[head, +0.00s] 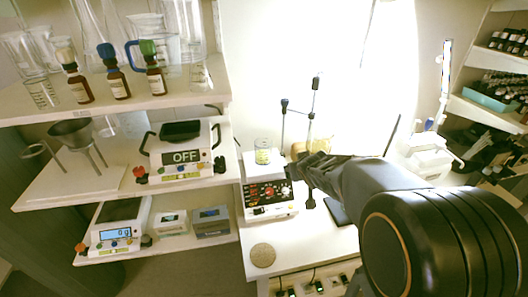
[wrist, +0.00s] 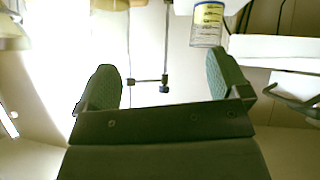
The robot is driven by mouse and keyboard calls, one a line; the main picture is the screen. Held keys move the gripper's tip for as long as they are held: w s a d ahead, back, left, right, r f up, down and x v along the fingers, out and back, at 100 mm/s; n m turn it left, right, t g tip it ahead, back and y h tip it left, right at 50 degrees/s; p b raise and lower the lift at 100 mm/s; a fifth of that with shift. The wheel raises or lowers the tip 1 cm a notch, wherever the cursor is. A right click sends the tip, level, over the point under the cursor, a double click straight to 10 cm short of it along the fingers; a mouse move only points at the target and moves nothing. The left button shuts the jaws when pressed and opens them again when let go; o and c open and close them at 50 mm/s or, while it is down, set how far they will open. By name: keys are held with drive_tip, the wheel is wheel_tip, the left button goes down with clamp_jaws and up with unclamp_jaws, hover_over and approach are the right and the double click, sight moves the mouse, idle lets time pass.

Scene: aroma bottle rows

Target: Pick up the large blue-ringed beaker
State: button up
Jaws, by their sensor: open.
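A clear beaker (head: 263,152) with yellow markings stands on the stirrer hotplate in the middle of the head view. The beaker shows in the wrist view too (wrist: 207,24), at the top right, with a yellow label and a bluish line near its edge. I cannot tell whether it is the large blue-ringed one. My gripper (head: 303,172) is just right of the hotplate in the head view. In the wrist view my gripper (wrist: 163,82) has its two fingers wide apart with nothing between them. The beaker is apart from the fingers, beyond the right one.
The hotplate (head: 268,197) has a thin stand (head: 283,125) behind it. Left shelves hold brown bottles (head: 118,85), more glassware (head: 42,93), a scale reading OFF (head: 182,170) and a ring stand (head: 70,133). A round cork-coloured mat (head: 263,255) lies on the bench front.

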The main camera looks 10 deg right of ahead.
drive_tip(key=shift+o, duration=0.4)
drive_tip(key=w+f+n+t+y, duration=0.1)
drive_tip(key=w+f+t+y, duration=0.1)
drive_tip(key=w, duration=0.4)
drive_tip(key=shift+w+a+f+n, duration=0.2)
drive_tip(key=shift+f+n, duration=0.1)
drive_tip(key=shift+n, duration=0.1)
drive_tip(key=n+t+y+p, duration=0.1)
drive_tip(key=n+y+p, duration=0.1)
drive_tip(key=y, duration=0.3)
approach(268, 156)
drive_tip(key=x, duration=0.5)
drive_tip(key=shift+w+a+f, duration=0.15)
drive_tip(key=shift+a+f, duration=0.15)
drive_tip(key=shift+f, duration=0.05)
drive_tip(key=shift+r+p+x, duration=0.2)
drive_tip(key=shift+x, duration=0.95)
drive_tip(key=shift+r+p+x, duration=0.2)
drive_tip(key=shift+x, duration=1.8)
drive_tip(key=shift+d, duration=0.1)
drive_tip(key=c, duration=1.1)
